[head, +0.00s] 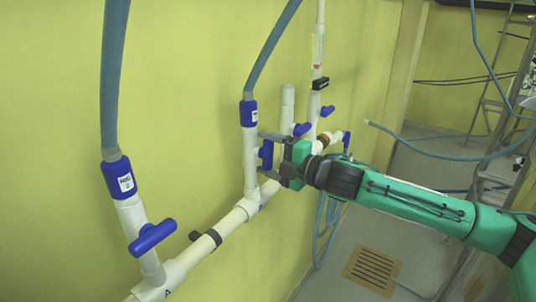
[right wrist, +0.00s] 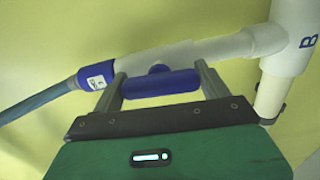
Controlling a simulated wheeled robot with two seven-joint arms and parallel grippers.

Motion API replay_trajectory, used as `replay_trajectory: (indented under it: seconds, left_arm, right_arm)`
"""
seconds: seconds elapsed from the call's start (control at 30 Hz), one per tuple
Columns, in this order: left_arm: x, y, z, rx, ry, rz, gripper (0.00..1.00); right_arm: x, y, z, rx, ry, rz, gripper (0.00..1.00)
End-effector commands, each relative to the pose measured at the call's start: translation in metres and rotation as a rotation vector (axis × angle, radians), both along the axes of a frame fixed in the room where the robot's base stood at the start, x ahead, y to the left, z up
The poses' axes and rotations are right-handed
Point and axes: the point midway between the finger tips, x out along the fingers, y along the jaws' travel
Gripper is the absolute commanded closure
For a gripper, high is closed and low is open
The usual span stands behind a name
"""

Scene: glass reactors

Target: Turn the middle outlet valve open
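The middle outlet valve has a blue bar handle (head: 266,155) on a white upright pipe (head: 250,165) below a blue hose fitting (head: 249,114). My right gripper (head: 264,151) reaches it from the right. In the right wrist view, the handle (right wrist: 160,83) lies between the two spread fingers of my right gripper (right wrist: 160,70), one finger near each end. The handle runs roughly along its pipe. I cannot tell whether the fingers touch its ends. My left gripper is not in view.
A left outlet valve (head: 152,237) has its blue handle across its pipe. Another blue handle (head: 302,129) stands just behind my right gripper. The white main pipe (head: 228,226) runs along the yellow wall (head: 190,60). A floor grate (head: 372,270) and ladder (head: 492,110) are at right.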

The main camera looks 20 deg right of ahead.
Motion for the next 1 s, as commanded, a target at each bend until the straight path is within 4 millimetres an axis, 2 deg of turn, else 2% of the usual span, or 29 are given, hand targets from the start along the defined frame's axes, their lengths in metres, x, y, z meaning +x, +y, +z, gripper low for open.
replay_trajectory:
  seconds: [0.03, 0.1, 0.53, 1.0]
  left_arm:
    - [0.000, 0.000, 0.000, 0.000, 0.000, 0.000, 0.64]
    - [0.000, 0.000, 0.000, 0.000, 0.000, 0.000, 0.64]
    - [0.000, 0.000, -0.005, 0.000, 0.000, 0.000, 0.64]
    - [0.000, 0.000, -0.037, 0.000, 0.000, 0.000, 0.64]
  right_arm:
    - [0.000, 0.000, -0.001, 0.000, 0.002, 0.000, 0.14]
    - [0.000, 0.000, -0.001, 0.000, 0.002, 0.000, 0.02]
    - [-0.006, -0.006, -0.002, -0.001, 0.001, -0.002, 0.02]
    - [-0.062, -0.049, -0.004, -0.001, 0.002, -0.002, 0.02]
